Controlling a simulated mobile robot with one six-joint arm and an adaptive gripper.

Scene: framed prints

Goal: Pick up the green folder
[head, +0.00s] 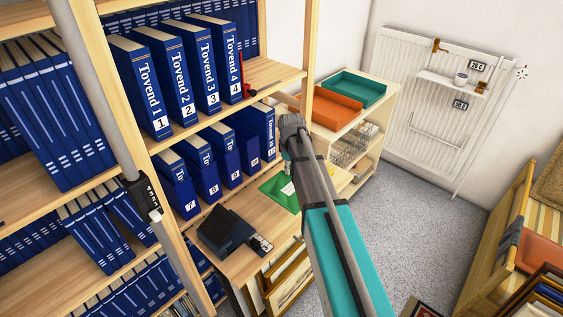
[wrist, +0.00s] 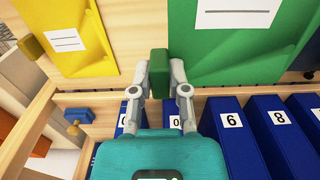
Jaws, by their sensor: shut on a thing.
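The green folder (wrist: 235,50), with a white label, fills the upper right of the wrist view. A small green block (wrist: 159,72), apparently its tab, sits at its left edge. My gripper (wrist: 159,78) is shut on this block, one grey finger on each side. In the head view, a green folder (head: 280,192) shows on a wooden board below the blue binders, partly covered by my arm.
A yellow folder (wrist: 75,40) with a yellow tab lies left of the green one. Numbered blue binders (wrist: 238,135) stand close by on shelves. A dark blue box (head: 226,232) sits left of the green folder. Orange (head: 335,107) and teal (head: 353,88) trays stand at the back.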

